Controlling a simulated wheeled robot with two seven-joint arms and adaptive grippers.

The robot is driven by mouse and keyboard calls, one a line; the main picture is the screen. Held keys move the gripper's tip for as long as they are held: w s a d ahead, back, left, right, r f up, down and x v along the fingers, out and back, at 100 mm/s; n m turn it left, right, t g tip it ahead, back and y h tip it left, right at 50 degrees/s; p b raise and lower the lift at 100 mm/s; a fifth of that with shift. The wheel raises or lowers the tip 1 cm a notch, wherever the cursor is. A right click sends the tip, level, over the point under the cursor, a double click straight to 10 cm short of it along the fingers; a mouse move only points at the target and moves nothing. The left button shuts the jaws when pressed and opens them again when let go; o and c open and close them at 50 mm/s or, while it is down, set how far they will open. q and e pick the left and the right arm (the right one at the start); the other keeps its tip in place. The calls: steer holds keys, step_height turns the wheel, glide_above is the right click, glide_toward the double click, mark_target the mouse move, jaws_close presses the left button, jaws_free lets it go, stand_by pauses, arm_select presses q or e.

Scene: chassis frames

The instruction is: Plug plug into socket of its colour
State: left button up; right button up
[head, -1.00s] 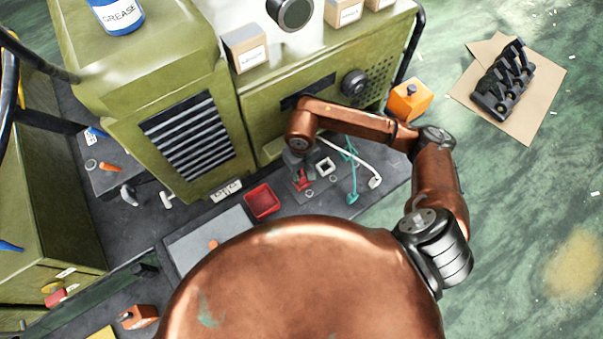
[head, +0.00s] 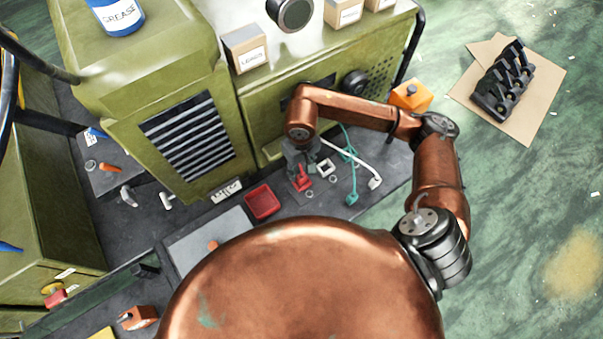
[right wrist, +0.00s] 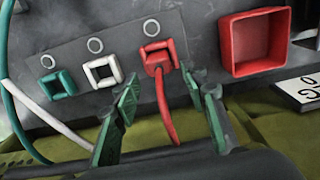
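The red plug (right wrist: 155,62) sits at the red socket (right wrist: 167,46), its red cord running back between my right fingers. It looks seated, but full depth cannot be told. My right gripper (right wrist: 165,105) is open, fingers apart on either side of the cord and clear of the plug; in the head view it (head: 299,165) is just above the red plug. The white socket (right wrist: 102,70) and green socket (right wrist: 57,85) are beside it in a row. The white plug (head: 375,183) and green plug (head: 352,198) lie on the bench on their cords. My left gripper is not in view.
A red tray (head: 276,202) stands on the bench left of the sockets. The green machine (head: 225,110) rises behind, close to my right arm. An orange box (head: 411,96) is at the bench's right end. Bare bench lies in front of the sockets.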

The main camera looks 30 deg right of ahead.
mark_target(301, 175)
step_height(301, 175, up, 8)
steer(key=shift+f, duration=0.25)
stand_by(0.5)
